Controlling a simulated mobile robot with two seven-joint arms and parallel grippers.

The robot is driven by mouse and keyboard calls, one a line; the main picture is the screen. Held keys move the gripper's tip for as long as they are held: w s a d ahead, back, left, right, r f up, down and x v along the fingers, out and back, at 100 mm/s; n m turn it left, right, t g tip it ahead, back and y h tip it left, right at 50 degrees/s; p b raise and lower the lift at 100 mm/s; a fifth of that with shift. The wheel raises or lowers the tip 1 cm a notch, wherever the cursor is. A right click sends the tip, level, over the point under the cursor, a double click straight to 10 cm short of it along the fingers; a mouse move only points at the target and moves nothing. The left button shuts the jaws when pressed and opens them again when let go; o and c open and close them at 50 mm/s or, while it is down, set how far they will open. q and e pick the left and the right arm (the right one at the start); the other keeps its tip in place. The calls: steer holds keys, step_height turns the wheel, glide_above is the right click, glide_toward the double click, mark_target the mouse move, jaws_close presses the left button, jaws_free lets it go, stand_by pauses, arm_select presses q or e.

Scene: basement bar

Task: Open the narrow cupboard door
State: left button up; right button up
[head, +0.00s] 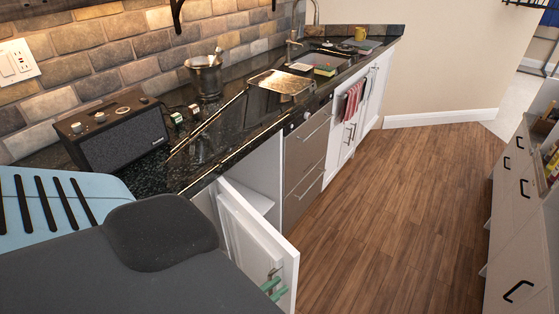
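The narrow cupboard door (249,243) is a white panel at the near end of the counter. It stands swung out from the cabinet, and the white inside of the cupboard (256,172) with a shelf shows behind it. A metal handle (275,271) sits near the door's free edge. Whether the fingers grip the handle is unclear. My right gripper is not in view.
The black counter (221,126) carries a radio (114,133), a metal bucket (205,77) and a metal tray (282,83). Grey drawers (306,158) adjoin the cupboard. A cabinet (519,210) stands at right. The wooden floor (398,205) between is clear.

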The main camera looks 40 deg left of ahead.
arm_select(q)
steer(key=s+a, duration=0.3)
steer(key=a, duration=0.3)
stand_by(0.6)
stand_by(0.6)
